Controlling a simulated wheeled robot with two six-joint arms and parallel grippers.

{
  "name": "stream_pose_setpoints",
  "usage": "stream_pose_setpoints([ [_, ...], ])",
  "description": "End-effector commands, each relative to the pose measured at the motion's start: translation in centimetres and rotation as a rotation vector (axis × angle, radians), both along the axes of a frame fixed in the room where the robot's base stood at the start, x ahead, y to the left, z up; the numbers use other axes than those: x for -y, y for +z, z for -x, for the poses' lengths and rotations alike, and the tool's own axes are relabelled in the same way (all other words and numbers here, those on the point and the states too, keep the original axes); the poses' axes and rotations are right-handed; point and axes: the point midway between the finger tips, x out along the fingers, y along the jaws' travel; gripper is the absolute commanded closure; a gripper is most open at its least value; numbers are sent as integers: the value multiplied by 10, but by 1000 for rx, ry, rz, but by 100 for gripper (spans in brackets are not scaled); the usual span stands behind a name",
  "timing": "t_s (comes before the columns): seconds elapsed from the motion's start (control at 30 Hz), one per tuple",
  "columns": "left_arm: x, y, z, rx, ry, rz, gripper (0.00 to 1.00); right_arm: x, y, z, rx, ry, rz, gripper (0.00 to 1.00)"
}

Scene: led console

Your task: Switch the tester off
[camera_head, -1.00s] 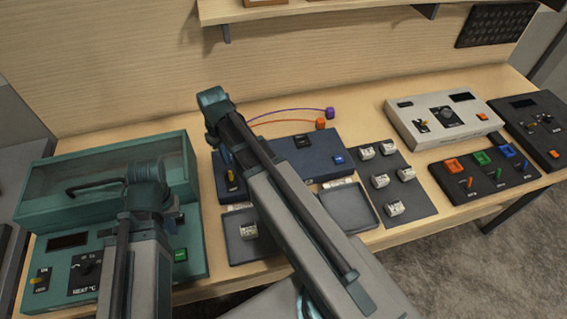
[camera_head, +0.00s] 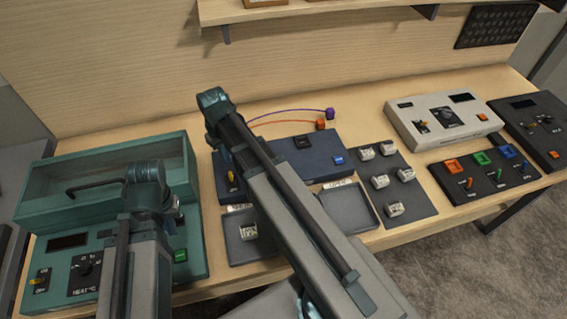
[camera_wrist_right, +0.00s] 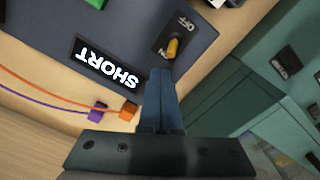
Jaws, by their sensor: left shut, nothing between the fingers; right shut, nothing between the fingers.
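The tester is a dark blue box (camera_head: 318,172) in the middle of the bench, partly hidden by my right arm. In the right wrist view its display (camera_wrist_right: 106,67) reads SHORT. Its yellow switch lever (camera_wrist_right: 172,48) stands on a dark plate lettered OFF, at the end away from that lettering; the lever also shows in the head view (camera_head: 232,177). My right gripper (camera_wrist_right: 160,72) is shut and empty, its fingertips close beside the lever in the picture. Whether they touch it I cannot tell. My left gripper is not visible; only my left arm shows, over the green heater.
A green heater box (camera_head: 100,146) stands at the left. Orange and purple leads end in an orange plug (camera_head: 321,124) and a purple plug (camera_head: 330,113) behind the tester. A dark tray (camera_head: 350,222), a parts mat (camera_head: 418,204) and a white console (camera_head: 402,125) lie to the right.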

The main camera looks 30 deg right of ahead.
Motion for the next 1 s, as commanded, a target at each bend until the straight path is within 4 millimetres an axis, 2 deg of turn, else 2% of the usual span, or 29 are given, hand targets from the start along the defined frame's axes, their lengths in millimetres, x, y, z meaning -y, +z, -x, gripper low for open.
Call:
stream_pose_setpoints([
  [0.6,0,-1,0,0,0,0,100,0,-1,0,0,0,0,100],
  [1.0,0,-11,0,0,0,0,100,0,-11,0,0,0,0,100],
])
